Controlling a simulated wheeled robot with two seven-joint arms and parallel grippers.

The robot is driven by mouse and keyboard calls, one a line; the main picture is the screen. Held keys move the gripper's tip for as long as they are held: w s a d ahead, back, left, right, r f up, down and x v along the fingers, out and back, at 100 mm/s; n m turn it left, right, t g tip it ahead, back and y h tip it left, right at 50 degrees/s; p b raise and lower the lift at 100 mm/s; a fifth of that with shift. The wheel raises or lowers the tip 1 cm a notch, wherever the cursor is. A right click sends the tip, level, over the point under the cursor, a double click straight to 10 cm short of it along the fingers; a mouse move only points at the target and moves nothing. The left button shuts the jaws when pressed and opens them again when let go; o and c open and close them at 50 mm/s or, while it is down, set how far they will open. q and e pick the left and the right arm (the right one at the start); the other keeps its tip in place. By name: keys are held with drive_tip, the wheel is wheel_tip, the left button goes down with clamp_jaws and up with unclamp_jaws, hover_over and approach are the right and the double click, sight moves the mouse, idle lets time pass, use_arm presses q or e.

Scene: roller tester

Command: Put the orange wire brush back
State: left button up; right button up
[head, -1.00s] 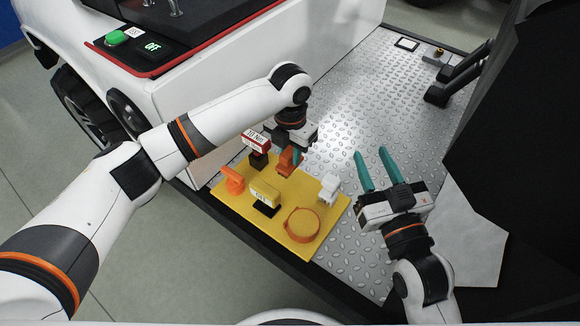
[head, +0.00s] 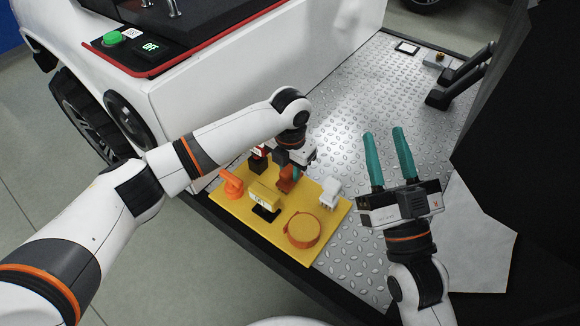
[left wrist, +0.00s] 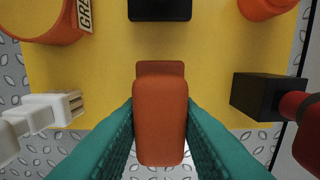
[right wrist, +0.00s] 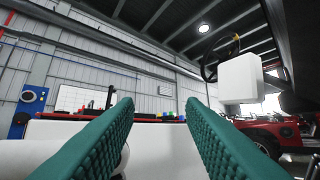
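The orange wire brush, a dark orange block (left wrist: 160,120), stands between the fingers of my left gripper (head: 293,172), which touch it on both sides. In the head view the brush (head: 286,183) is at the back of the yellow board (head: 325,229), partly hidden by the gripper. A same-coloured part (left wrist: 160,68) shows just beyond it in the left wrist view; I cannot tell whether it is the brush or its seat. I cannot tell whether the brush touches the board. My right gripper (head: 384,136) is open and empty, right of the board.
Around the brush stand a white piece (head: 328,191), a yellow block on a black base (head: 264,196), an orange piece (head: 232,184), an orange round piece (head: 302,230) and a red piece on a black block (left wrist: 265,97). Metal floor plate (head: 365,85) behind is clear.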

use_arm(q)
drive_tip(key=o, duration=0.4)
